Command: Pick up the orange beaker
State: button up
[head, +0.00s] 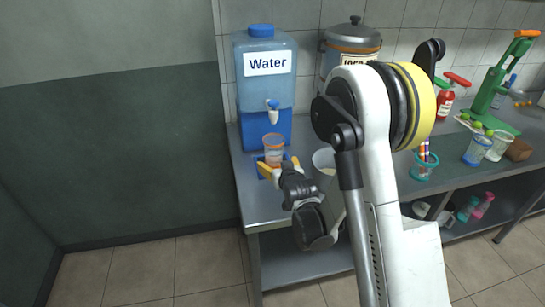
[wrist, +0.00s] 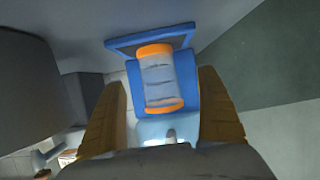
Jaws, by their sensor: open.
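The orange beaker (head: 274,149) is a clear cup with orange rings at its top and base. It stands upright on the blue base of the water dispenser, below the white tap. In the wrist view the beaker (wrist: 159,80) shows ahead of and between my fingers. My gripper (head: 279,168) is open, with its yellow fingertips close in front of the beaker's lower part. In the wrist view both fingers of my gripper (wrist: 160,112) are spread wide, with gaps on both sides of the beaker. The fingertips partly hide the beaker's base in the head view.
The blue water dispenser (head: 264,90) stands right behind the beaker, its tap (head: 273,113) above it. A white container (head: 324,160) stands to the right, partly behind my arm. The steel counter (head: 258,205) is clear at its front left.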

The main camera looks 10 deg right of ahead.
aim_at(276, 161)
jog(key=b+x, duration=0.1)
jog(key=x, duration=0.1)
jog(key=b+x, duration=0.1)
jog(key=x, duration=0.2)
jog(key=b+x, duration=0.1)
jog(key=x, duration=0.1)
jog(key=shift+w+d+f, duration=0.25)
jog(key=shift+d+f, duration=0.1)
jog(key=shift+f, duration=0.1)
jog(key=shift+w+b, duration=0.3)
jog(key=shift+w, duration=0.2)
jog(key=c, duration=1.5)
jog(key=shift+o, duration=0.2)
jog(key=shift+r, duration=0.15)
